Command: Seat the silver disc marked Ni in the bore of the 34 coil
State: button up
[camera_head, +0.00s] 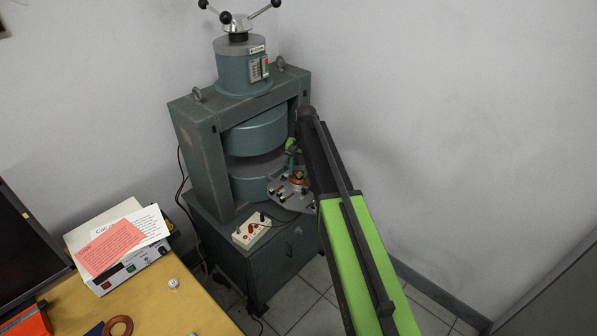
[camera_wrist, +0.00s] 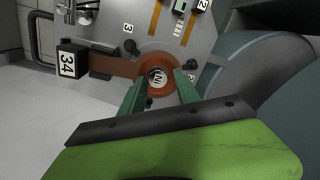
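The 34 coil (camera_wrist: 155,58) is a copper-coloured ring on a flat arm from a black block labelled 34 (camera_wrist: 68,60) in the wrist view. It shows small and orange in the head view (camera_head: 298,177). The silver disc marked Ni (camera_wrist: 157,76) appears inside the ring's bore, its face and lettering visible; whether it lies flat at full depth I cannot tell. My gripper (camera_wrist: 159,82) has its green fingers apart on either side of the disc, with visible gaps, over the ring. In the head view my gripper (camera_head: 292,148) is partly hidden by my arm.
The grey plate (camera_wrist: 115,35) carries other numbered posts and strips. The large green magnet (camera_head: 256,130) stands close beside it, its curved pole on the right in the wrist view. A control box (camera_head: 250,230) sits below. A desk (camera_head: 150,300) holds papers and a copper ring (camera_head: 119,320).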

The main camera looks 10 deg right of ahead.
jog(key=shift+d, duration=0.15)
jog(key=shift+s+f, duration=0.1)
jog(key=shift+f, duration=0.1)
notch_tip(320, 180, up, 18)
jog(key=d+p, duration=0.2)
jog(key=p, duration=1.5)
jog(key=s+a+n, duration=0.1)
jog(key=s+n, duration=0.1)
jog(key=s, duration=1.2)
jog(key=s+a+n+h, duration=0.1)
jog(key=s+n, duration=0.1)
jog(key=s, duration=1.1)
jog(key=shift+s+a+f+n, duration=0.25)
jog(key=shift+s+f+n, duration=0.05)
jog(key=shift+s+f, duration=0.1)
